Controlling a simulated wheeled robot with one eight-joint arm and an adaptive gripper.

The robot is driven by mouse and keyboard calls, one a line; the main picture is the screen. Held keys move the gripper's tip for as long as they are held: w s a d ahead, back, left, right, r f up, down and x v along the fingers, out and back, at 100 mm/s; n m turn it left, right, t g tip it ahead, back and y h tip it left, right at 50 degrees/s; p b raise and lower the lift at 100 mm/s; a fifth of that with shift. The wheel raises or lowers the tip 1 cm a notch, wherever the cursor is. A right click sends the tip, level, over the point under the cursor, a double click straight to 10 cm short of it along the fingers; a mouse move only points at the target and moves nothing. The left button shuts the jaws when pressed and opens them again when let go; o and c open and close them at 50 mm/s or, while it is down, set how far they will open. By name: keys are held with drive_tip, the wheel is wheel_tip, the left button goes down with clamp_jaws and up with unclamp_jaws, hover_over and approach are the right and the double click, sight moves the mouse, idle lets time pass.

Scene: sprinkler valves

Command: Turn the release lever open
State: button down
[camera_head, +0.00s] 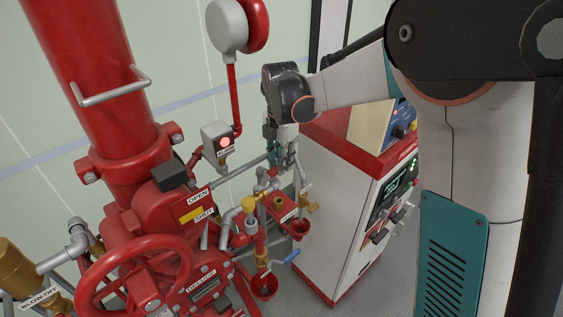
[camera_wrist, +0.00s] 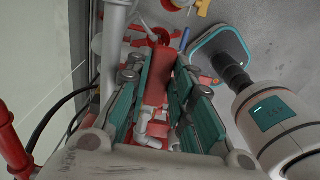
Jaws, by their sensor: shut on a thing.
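In the wrist view, a red lever-like piece (camera_wrist: 157,88), which I take for the release lever, stands between the two teal-padded fingers of my gripper (camera_wrist: 158,92). The fingers are closed on its sides. In the head view, my gripper (camera_head: 282,152) points down over the small pipes and valves between the red deluge valve (camera_head: 200,275) and the white cabinet. The lever cannot be told apart there, as the gripper and pipework cover it.
The white cabinet with a red top (camera_head: 335,190) stands close to the right of my gripper. A red handwheel (camera_head: 135,265) and a thick red pipe (camera_head: 90,70) are at left. A grey alarm box (camera_head: 217,142) with a lit red lamp is left of my gripper. A blue-handled valve (camera_head: 284,259) is below.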

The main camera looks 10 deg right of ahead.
drive_tip(key=c, duration=1.4)
unclamp_jaws()
drive_tip(key=shift+a, duration=0.1)
wheel_tip(320, 180, up, 12)
